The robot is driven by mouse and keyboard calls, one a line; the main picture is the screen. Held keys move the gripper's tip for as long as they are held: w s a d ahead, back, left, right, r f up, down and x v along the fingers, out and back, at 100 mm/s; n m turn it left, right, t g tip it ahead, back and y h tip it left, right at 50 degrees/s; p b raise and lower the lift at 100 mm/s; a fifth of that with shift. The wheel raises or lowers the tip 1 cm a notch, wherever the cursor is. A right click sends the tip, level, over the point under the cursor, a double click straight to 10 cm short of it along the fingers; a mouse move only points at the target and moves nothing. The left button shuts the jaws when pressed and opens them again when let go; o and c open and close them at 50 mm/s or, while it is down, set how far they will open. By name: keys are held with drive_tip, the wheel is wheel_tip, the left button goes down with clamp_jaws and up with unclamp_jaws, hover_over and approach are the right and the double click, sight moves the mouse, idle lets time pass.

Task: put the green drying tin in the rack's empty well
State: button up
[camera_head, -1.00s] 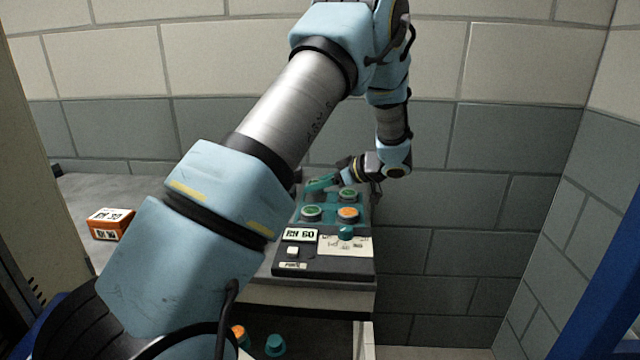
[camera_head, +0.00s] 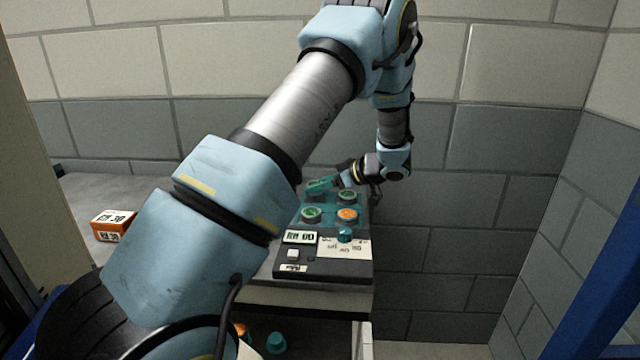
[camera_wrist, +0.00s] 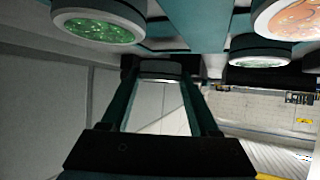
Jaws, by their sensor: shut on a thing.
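My gripper (camera_head: 322,185) has teal fingers and reaches over the back left of the teal rack (camera_head: 329,205). In the wrist view my gripper (camera_wrist: 158,72) is shut on a round, pale-rimmed thing (camera_wrist: 160,77), seen edge-on between the fingertips. I take it for the green drying tin; its top is hidden. Other tins sit in the rack: a green one at back right (camera_head: 347,195), a green one at front left (camera_head: 311,214) and an orange one at front right (camera_head: 347,215). I cannot tell whether the held tin is inside a well or above it.
A dark panel (camera_head: 330,268) with an "RH 60" label and a teal knob (camera_head: 344,235) is in front of the rack. An orange-and-white box (camera_head: 112,226) lies on the grey bench at left. A teal thing (camera_head: 276,343) is lower down. The block wall is close behind.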

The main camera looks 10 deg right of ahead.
drive_tip(key=shift+f, duration=0.2)
drive_tip(key=shift+f+b, duration=0.45)
drive_tip(key=shift+f, duration=0.45)
drive_tip(key=o, duration=1.4)
drive_tip(key=shift+o, duration=0.2)
drive_tip(key=shift+d, duration=0.1)
